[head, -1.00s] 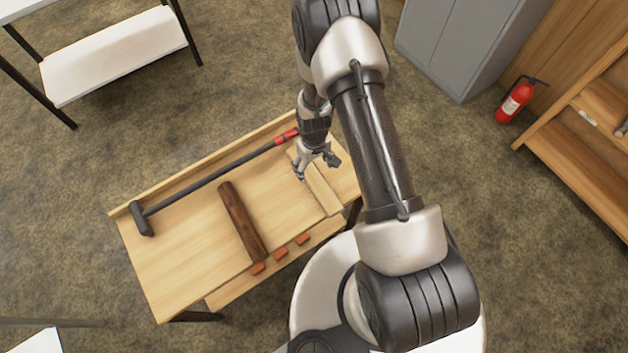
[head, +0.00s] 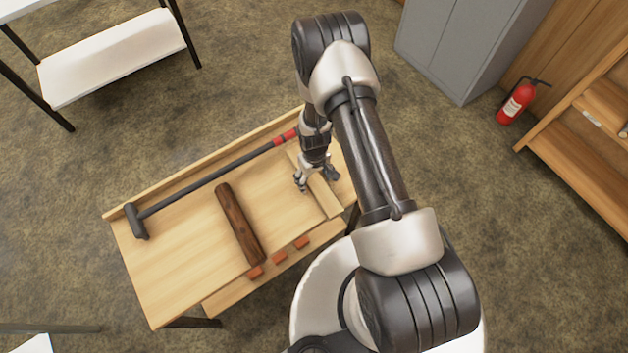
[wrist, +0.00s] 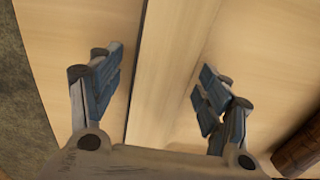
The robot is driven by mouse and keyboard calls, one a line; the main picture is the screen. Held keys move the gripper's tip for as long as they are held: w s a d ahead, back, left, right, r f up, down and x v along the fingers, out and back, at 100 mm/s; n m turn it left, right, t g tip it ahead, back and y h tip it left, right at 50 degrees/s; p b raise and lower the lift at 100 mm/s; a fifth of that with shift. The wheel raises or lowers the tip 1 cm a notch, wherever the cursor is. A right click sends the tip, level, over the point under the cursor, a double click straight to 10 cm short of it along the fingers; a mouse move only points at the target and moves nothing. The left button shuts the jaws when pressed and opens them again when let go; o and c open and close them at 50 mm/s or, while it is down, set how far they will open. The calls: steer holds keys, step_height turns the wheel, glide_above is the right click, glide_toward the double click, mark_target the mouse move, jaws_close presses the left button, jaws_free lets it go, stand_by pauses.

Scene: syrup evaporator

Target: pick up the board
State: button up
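The board (head: 323,193) is a pale, narrow wooden plank lying on the right end of the light wooden table (head: 175,270). In the wrist view the board (wrist: 165,60) runs lengthwise between my fingers, its left edge marked by a dark line. My gripper (head: 316,184) is over the board, pointing down at it. In the wrist view my gripper (wrist: 158,88) is open, with one finger on each side of the board and nothing held. The fingers look apart from its edges. The exact height above the table is hard to tell.
A dark brown log (head: 240,224) lies left of the board. A long black-handled tool (head: 205,180) with red bands lies along the back ledge. A grey cabinet (head: 465,40) and a red extinguisher (head: 517,102) stand farther right.

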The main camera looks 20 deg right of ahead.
steer(key=c, duration=1.2)
